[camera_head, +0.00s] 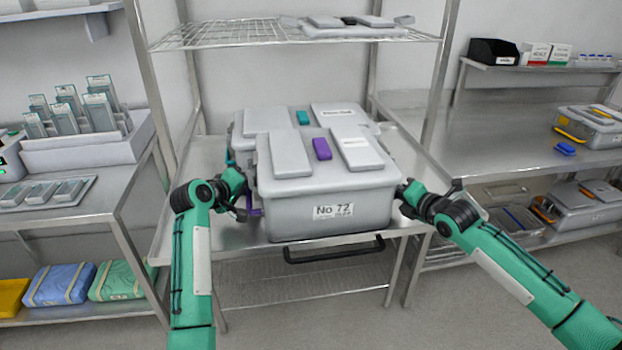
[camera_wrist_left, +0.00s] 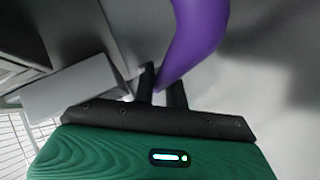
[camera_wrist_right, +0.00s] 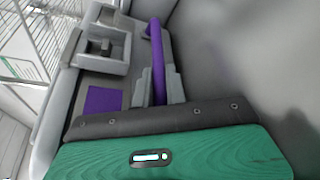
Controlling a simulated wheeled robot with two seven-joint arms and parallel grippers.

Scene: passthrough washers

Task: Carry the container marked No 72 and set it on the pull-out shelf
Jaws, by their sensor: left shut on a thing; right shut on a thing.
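The grey container marked No 72 (camera_head: 325,195) has a lid with a purple tag and purple side handles. It is at the front of the pull-out shelf (camera_head: 225,238), which has a black pull handle (camera_head: 335,252) on its front edge. I cannot tell whether its base touches the shelf. My left gripper (camera_head: 245,200) is at its left side, shut on a purple handle (camera_wrist_left: 195,40). My right gripper (camera_head: 405,195) is at its right side, shut on the other purple handle (camera_wrist_right: 157,60).
A second grey container with a teal tag (camera_head: 302,117) stands right behind it. A wire shelf (camera_head: 240,38) is above. Side tables hold other items: upright boxes and a tray (camera_head: 45,192) on the left, a yellow-handled container (camera_head: 590,125) on the right.

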